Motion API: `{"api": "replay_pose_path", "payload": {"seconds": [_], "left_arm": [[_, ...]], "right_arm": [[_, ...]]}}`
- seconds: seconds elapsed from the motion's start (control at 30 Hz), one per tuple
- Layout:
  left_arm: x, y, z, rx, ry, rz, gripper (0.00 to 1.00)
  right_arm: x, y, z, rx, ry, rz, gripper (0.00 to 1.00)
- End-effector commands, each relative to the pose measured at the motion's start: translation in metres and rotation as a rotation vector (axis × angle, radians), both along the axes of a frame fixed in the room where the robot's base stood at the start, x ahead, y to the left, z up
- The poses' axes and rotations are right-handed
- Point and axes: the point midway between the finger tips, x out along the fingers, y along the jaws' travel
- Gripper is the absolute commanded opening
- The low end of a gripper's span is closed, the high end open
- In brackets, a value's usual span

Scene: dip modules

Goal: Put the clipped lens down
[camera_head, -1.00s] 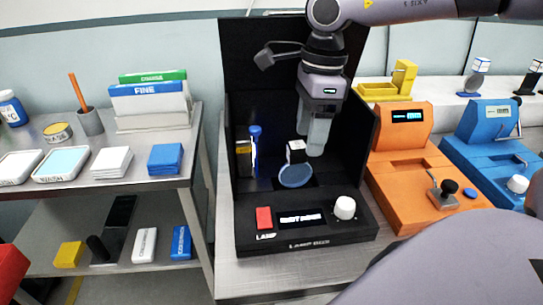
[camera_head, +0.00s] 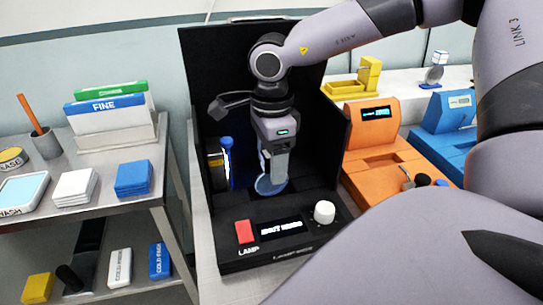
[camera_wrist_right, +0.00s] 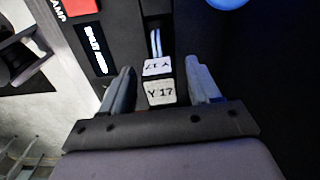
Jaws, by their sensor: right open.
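The clipped lens (camera_head: 266,187) is a round blue disc standing in the black lamp box (camera_head: 225,257). Its white clip is hidden behind the fingers in the head view. In the right wrist view, the white clip (camera_wrist_right: 160,93), marked Y17, lies between the two fingers, with a gap on each side. The lens is seen nearly edge-on beyond it (camera_wrist_right: 155,42). My right gripper (camera_head: 273,178) points down into the box around the clip; it is open in the wrist view (camera_wrist_right: 160,78). My left gripper is out of view.
A blue-topped post (camera_head: 226,143) glows at the box's left inside. A red button (camera_head: 245,231) and white knob (camera_head: 324,212) sit on its front. An orange device (camera_head: 375,150) stands at right, a cart with trays and blocks (camera_head: 150,200) at left.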

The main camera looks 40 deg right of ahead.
Motion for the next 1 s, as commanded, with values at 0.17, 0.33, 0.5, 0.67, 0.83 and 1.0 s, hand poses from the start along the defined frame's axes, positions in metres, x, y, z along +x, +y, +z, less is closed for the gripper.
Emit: {"api": "replay_pose_path", "payload": {"seconds": [0.17, 0.33, 0.5, 0.67, 0.83, 1.0], "left_arm": [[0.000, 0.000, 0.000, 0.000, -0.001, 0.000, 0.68], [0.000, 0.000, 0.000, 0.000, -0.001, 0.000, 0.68], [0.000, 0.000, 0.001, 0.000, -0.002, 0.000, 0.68], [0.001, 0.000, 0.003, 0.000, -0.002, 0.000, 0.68], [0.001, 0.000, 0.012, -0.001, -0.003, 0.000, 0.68], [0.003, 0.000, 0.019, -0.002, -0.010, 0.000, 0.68]], "right_arm": [[0.000, 0.000, 0.000, 0.000, 0.000, -0.001, 0.39], [0.000, 0.000, 0.001, 0.001, 0.000, -0.001, 0.00], [0.000, 0.000, 0.001, 0.001, 0.000, -0.001, 0.00], [0.000, -0.001, 0.005, 0.001, -0.002, -0.002, 0.00], [-0.004, -0.006, 0.022, 0.002, -0.002, -0.009, 0.00], [-0.009, -0.012, 0.035, 0.000, 0.000, -0.016, 0.00]]}}
